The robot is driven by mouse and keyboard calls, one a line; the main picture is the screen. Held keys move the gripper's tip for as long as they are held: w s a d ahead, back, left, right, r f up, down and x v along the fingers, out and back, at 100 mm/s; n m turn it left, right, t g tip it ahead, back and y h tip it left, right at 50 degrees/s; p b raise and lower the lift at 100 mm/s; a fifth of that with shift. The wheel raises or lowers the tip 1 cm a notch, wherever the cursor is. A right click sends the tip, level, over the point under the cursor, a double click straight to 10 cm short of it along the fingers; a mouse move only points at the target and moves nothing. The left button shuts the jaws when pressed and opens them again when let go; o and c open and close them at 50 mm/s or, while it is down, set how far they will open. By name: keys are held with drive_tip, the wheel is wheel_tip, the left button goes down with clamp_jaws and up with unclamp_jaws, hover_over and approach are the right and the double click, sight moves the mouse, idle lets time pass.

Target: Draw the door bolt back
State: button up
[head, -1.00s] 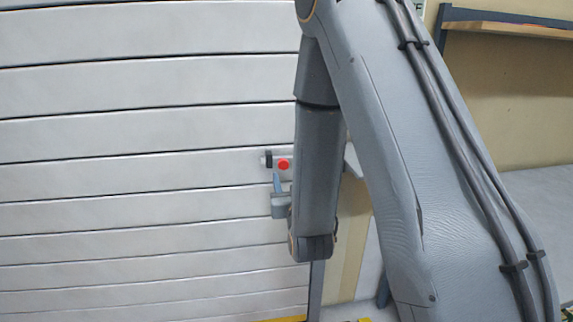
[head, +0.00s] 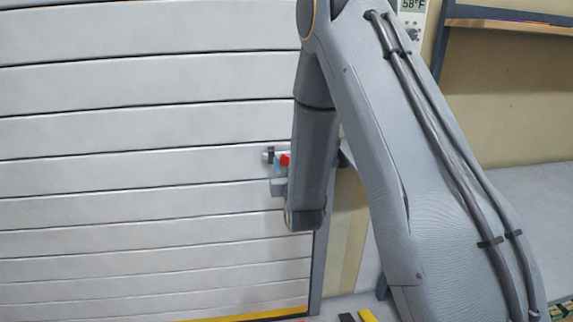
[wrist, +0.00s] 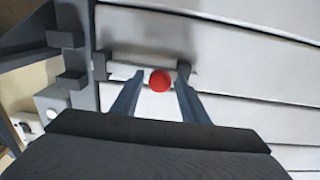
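The door bolt (wrist: 120,69) is a pale bar in dark brackets on the grey slatted door (head: 130,136), with a round red knob (wrist: 160,81) on it. In the head view the knob (head: 285,160) is partly hidden behind my arm, and so is much of the bolt. My gripper (wrist: 161,84) is open, with one blue-grey finger on each side of the knob in the wrist view. A gap shows between each finger and the knob. I cannot tell how deep the knob sits between the fingertips.
The dark door frame with block-shaped catches (wrist: 70,80) stands at the left in the wrist view. In the head view a shelf (head: 510,22) and a pale worktop (head: 520,200) are at the right. A yellow strip (head: 250,315) runs along the door's bottom.

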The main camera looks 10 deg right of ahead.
clamp_jaws()
drive_tip(key=shift+d+b, duration=0.4)
drive_tip(key=shift+d, duration=0.25)
drive_tip(key=shift+o, duration=1.3)
unclamp_jaws()
drive_tip(key=s+b, duration=0.2)
drive_tip(key=s, duration=0.6)
drive_tip(key=shift+a, duration=0.35)
drive_tip(key=shift+w, duration=0.1)
